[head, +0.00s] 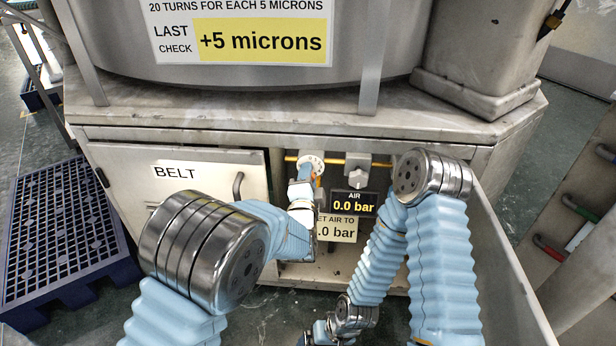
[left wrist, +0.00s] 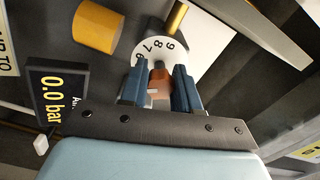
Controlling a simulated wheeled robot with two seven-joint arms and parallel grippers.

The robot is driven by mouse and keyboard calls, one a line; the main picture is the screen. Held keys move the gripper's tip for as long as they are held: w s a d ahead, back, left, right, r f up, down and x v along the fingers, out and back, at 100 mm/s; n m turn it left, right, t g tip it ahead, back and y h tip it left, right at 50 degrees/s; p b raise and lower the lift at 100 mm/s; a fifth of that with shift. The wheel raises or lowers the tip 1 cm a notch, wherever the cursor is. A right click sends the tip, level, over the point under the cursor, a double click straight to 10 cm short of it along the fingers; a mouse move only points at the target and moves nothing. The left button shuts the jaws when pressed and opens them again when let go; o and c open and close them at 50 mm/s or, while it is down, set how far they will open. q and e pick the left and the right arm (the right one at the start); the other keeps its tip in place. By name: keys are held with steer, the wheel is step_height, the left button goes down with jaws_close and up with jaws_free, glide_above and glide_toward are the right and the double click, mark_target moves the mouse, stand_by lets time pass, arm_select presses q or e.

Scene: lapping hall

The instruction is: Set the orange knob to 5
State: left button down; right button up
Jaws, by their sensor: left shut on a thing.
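The orange knob (left wrist: 160,80) shows in the left wrist view, between the two blue fingers of my left gripper (left wrist: 160,88). The fingers are shut on it and hide its sides. A white dial with black digits (left wrist: 152,54) sits behind the knob; 6, 7, 8 and 9 can be read, and the lower part is hidden. In the head view the dial (head: 311,160) shows above my left gripper (head: 308,174), which covers most of the knob. I cannot tell the knob's setting. My right arm bends down to the bottom edge, and its fingers do not show.
A black AIR display (head: 354,204) reads 0.0 bar. A label (head: 338,229) below it is partly hidden by my left arm. A yellow pipe (head: 368,160) with a grey fitting runs beside the dial. The BELT door (head: 200,172) has a handle. A blue pallet (head: 62,232) lies left.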

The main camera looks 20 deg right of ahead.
arm_select(q)
steer(key=shift+a+f, duration=0.1)
steer(key=shift+f, duration=0.05)
steer(key=c, duration=0.8)
jaws_free()
steer(key=v, duration=1.3)
steer(key=shift+s+a, duration=0.1)
steer(key=shift+s, duration=0.3)
